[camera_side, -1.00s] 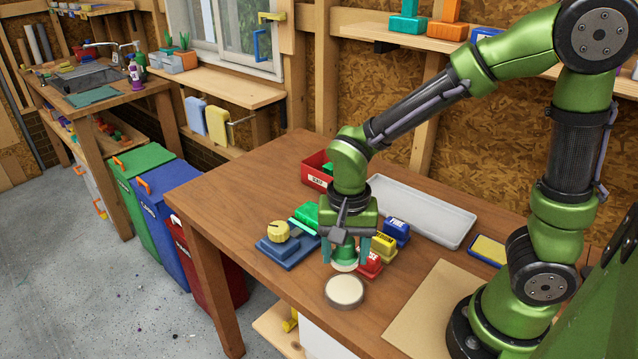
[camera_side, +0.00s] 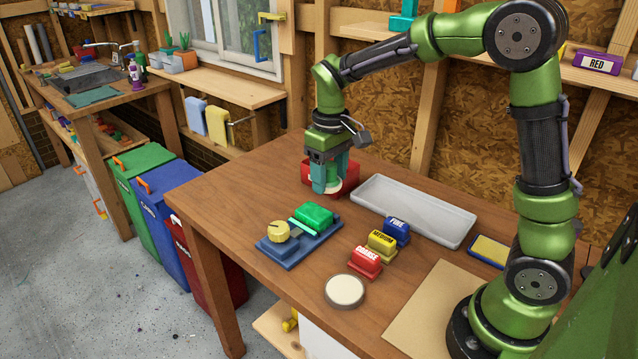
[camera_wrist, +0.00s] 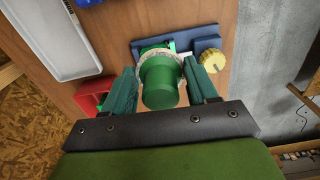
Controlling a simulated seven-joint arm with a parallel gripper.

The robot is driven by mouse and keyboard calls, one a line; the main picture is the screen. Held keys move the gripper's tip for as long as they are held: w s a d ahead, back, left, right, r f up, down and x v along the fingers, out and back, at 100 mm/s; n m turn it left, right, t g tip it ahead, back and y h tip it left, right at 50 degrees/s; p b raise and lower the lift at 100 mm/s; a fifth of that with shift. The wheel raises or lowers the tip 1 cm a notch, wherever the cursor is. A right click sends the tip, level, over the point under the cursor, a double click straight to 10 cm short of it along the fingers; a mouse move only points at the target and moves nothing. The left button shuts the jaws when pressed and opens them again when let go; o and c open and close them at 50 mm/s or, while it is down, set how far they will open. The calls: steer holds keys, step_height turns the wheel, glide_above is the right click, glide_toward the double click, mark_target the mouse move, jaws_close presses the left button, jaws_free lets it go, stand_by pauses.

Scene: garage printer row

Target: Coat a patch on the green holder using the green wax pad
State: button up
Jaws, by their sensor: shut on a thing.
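My gripper (camera_side: 329,182) is shut on the green wax pad (camera_wrist: 160,88), a green cylinder with a pale, whitish face at its lower end. In the side view the gripper hangs in front of the red bin and hides part of it; the pad is mostly hidden between the fingers. The green holder (camera_side: 315,215) sits on a blue fixture (camera_side: 291,251) with a yellow knob (camera_side: 279,231) and a light-green strip beside it. The gripper is behind the holder and apart from it. In the wrist view the pad hides most of the holder.
A red bin (camera_side: 350,172) stands at the back. A grey tray (camera_side: 415,212) lies right of it. Blue, yellow and red labelled blocks (camera_side: 365,262) stand mid-table. A round cream-topped dish (camera_side: 344,291) is near the front edge. The table's left part is clear.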

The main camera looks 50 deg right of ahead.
glide_toward(303, 205)
steer(key=s, duration=0.1)
steer(key=w+r, duration=0.1)
steer(key=shift+n, duration=0.5)
steer(key=shift+f, duration=3.75)
steer(key=shift+s+f, duration=0.2)
steer(key=shift+s, duration=3.25)
steer(key=shift+w, duration=2.85)
steer(key=shift+w+r, duration=0.15)
steer(key=shift+w, duration=0.5)
step_height(303, 205, up, 8)
